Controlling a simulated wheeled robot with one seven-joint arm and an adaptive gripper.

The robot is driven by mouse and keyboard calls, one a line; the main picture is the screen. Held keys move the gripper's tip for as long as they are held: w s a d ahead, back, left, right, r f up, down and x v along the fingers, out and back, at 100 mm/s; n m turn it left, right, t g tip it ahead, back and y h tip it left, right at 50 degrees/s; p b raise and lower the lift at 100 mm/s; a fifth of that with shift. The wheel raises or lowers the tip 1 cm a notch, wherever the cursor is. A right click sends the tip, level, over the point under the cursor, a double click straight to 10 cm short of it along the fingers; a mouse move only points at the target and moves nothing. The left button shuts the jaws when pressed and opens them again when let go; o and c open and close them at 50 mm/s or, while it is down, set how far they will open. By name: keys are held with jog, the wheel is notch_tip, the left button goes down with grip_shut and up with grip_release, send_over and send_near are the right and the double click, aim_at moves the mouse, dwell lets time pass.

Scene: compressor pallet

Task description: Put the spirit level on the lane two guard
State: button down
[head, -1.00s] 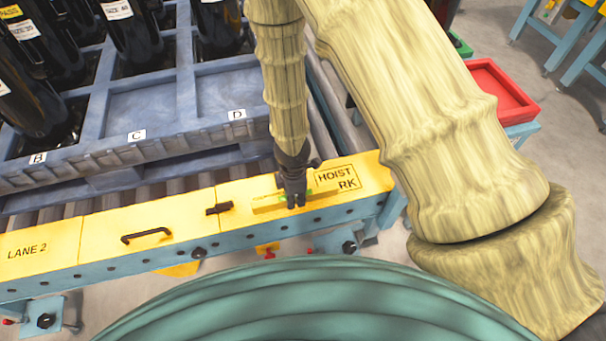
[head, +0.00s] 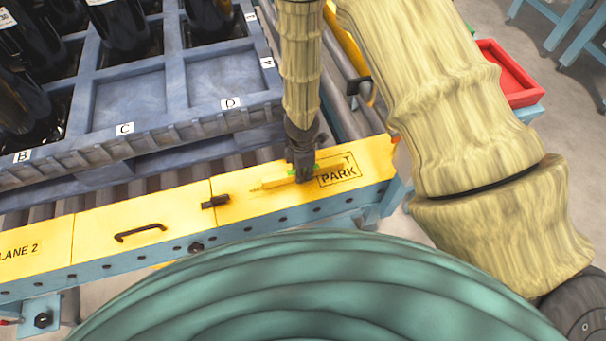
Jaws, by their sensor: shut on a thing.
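The spirit level is a slim yellow bar (head: 274,183) with a green patch near my gripper. My gripper (head: 304,175) points down and is shut on it near its middle. The fingertips are small and partly hidden by dark gripper links.
On the guard are a black handle (head: 140,233) and a small dark latch-like part (head: 215,201). Behind is a blue-grey pallet (head: 150,137) with black cylinders and compartments marked B, C and D. A red tray (head: 508,75) stands at the right.

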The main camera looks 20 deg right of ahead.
jog(key=shift+f, duration=0.35)
jog(key=shift+f, duration=0.15)
jog(key=c, duration=1.3)
grip_release()
notch_tip(320, 180, up, 12)
jog(key=p, duration=1.2)
jog(key=shift+r, duration=0.25)
